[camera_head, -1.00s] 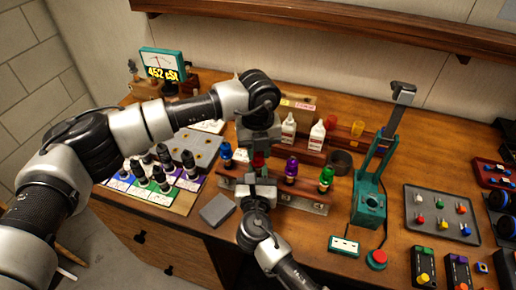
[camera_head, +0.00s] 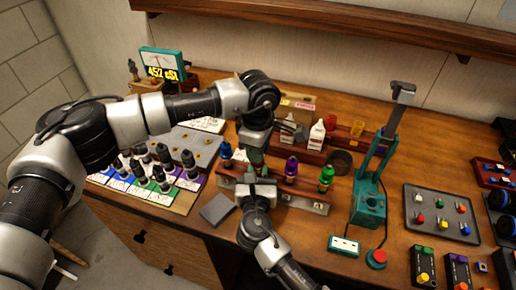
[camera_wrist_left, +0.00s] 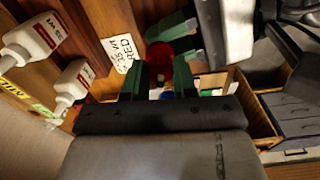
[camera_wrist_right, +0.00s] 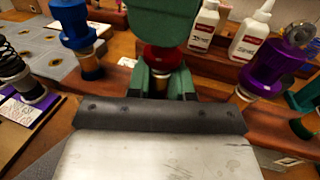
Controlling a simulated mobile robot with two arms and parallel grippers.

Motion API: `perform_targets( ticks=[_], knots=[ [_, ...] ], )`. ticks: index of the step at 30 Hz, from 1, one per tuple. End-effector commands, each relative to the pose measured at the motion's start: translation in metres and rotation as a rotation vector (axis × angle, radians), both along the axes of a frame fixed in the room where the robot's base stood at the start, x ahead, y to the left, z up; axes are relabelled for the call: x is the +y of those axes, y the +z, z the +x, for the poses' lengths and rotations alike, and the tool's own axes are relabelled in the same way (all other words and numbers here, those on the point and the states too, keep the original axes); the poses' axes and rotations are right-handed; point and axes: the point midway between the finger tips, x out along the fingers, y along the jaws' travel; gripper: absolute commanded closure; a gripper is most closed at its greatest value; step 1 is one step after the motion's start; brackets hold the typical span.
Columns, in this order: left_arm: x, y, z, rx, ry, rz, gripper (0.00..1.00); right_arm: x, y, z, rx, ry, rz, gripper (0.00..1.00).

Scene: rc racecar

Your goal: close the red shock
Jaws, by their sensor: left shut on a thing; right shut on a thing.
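The red shock (camera_wrist_right: 160,58) stands in the wooden rack, mostly hidden by my grippers. Its red part also shows in the left wrist view (camera_wrist_left: 157,54). My left gripper (camera_head: 252,160) is above it, shut on its upper part; its green fingers show in the left wrist view (camera_wrist_left: 160,75). My right gripper (camera_wrist_right: 163,82) comes from the front and is shut on the shock's body, below the left gripper. The exact contact of the left fingers is hidden. A "RED" label (camera_wrist_left: 121,50) lies beside the shock.
The blue shock (camera_head: 226,153) stands left of the grippers; the purple (camera_head: 291,168) and green (camera_head: 326,178) shocks stand right. White bottles (camera_head: 317,134) are behind. A teal press (camera_head: 370,195) stands further right. A grey block (camera_head: 217,210) lies at the front left.

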Motion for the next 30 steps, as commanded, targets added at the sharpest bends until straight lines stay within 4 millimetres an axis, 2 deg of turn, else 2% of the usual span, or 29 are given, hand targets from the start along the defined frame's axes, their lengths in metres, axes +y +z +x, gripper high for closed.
perform_targets(
  ticks=[3,7,11,12,17,18,26,30],
  knots=[
    [0.001,0.0,0.001,-0.003,-0.236,0.002,1.0,0.0,0.0,0.0,0.0,0.0,0.0,1.0],
    [0.001,0.0,0.001,-0.003,-0.44,0.0,1.0,0.0,0.0,0.0,0.0,0.0,0.0,1.0],
    [0.001,0.0,0.001,-0.003,-0.425,0.0,1.0,0.0,0.0,0.0,0.0,0.001,0.0,1.0],
    [0.001,0.0,0.001,-0.003,-0.425,0.0,0.7,0.0,0.0,0.0,0.0,0.001,0.0,1.0],
    [0.001,0.0,0.001,-0.003,-0.424,0.0,0.45,0.0,0.0,0.0,0.0,0.001,0.0,1.0],
    [0.001,0.0,0.001,-0.003,-0.424,0.0,0.43,0.0,0.0,0.0,0.0,0.001,0.0,1.0],
    [0.0,0.001,0.001,-0.001,-0.424,0.0,0.43,0.0,0.0,0.0,0.0,0.0,0.0,1.0],
    [0.0,0.014,0.001,-0.004,-0.424,-0.001,0.43,0.0,0.0,0.0,0.0,0.0,0.0,1.0]
  ],
)
